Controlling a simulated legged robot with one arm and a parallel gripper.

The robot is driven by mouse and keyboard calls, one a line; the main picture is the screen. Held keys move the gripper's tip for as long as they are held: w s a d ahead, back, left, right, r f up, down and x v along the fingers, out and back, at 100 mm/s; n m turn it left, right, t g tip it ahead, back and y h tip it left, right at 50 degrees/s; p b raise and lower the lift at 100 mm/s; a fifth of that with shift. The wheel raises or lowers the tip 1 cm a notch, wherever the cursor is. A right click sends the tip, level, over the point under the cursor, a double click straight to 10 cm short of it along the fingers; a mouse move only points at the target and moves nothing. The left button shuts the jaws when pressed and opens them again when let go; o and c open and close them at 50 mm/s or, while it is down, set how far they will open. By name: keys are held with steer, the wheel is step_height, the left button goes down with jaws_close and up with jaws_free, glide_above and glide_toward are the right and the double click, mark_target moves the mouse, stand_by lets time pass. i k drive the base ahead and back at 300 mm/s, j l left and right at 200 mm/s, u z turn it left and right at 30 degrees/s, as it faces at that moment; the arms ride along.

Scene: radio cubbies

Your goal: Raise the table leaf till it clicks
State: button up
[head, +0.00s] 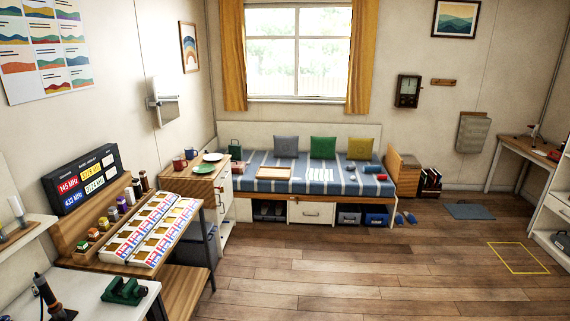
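A wooden table (130,267) stands at the left, with a raised back ledge and white racks of coloured cards (152,229) on its top. A lower brown wooden panel (182,287) shows below and in front of this table. I cannot tell whether it is the table leaf, a shelf or a bench. No hinge or catch can be made out. My gripper is not in view.
A white worktop (95,297) with a green device (125,290) fills the near left corner. A cabinet with plates (207,157) stands behind the wooden table. A striped daybed (310,178) lines the back wall.

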mark_target(201, 188)
steer(key=i+u, duration=0.2)
steer(key=i, duration=0.4)
steer(key=i+u, duration=0.2)
steer(key=i, duration=0.45)
steer(key=i+l+u, duration=0.2)
steer(key=i, duration=0.4)
steer(key=i+u, duration=0.2)
steer(key=i, duration=0.4)
steer(key=i+l+u, duration=0.15)
steer(key=i, duration=0.45)
steer(key=i+l+u, duration=0.2)
steer(key=i, duration=0.35)
steer(key=i+j, duration=0.05)
steer(key=j, duration=0.05)
